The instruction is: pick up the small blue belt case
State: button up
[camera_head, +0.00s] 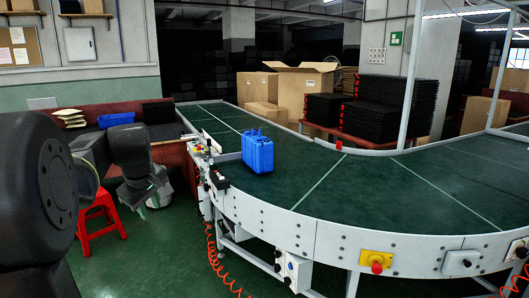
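The small blue case (257,151) stands upright on the green curved conveyor belt (330,190), near its inner left edge. A handle shows at its top. My gripper (144,203) hangs at the left, pointing down, beyond the conveyor's side and clear of the case. A wide gap lies between my gripper and the case. The fingers are small and dark in this view, so I cannot tell whether they are open or shut. Nothing shows clearly between them.
A red stool (100,219) stands on the floor near my arm. A blue tray (116,119) lies on the left bench. Cardboard boxes (300,88) and black stacked trays (390,105) stand behind the conveyor. A metal post (410,75) rises at its back edge. The belt right of the case is clear.

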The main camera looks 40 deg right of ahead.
aim_at(257, 150)
jog(key=i+l+z, duration=0.25)
jog(key=z, duration=0.2)
jog(key=i+l+z, duration=0.15)
jog(key=i+z, duration=0.25)
jog(key=i+l+z, duration=0.1)
jog(key=i+z, duration=0.3)
jog(key=i, duration=2.4)
